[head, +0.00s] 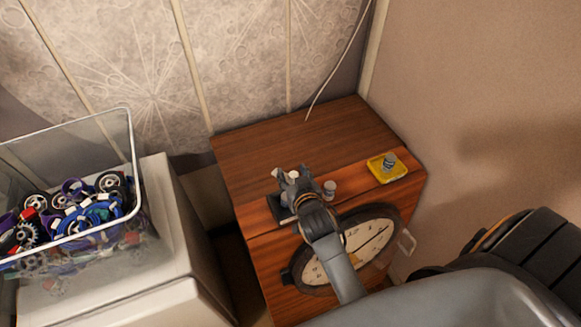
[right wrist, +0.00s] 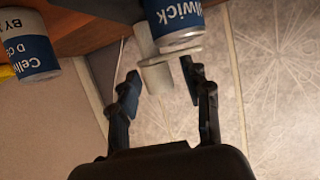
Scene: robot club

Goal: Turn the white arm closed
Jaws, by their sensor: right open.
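My right gripper (head: 287,180) is over the front left part of the wooden cabinet top. In the right wrist view the right gripper (right wrist: 160,85) is open, its two dark fingers on either side of a white piece (right wrist: 156,75) with a rounded end. This looks like the white arm; I cannot tell whether the fingers touch it. A blue and white battery (right wrist: 177,18) is just beyond it. In the head view my gripper hides most of this spot. My left gripper is not in view.
A small cylinder (head: 329,188) stands right of my gripper. A yellow tray (head: 401,170) holds another one. A round dial (head: 345,262) and a pale handle (head: 406,243) are on the cabinet (head: 285,135) front. A clear bin (head: 130,165) of parts is at left.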

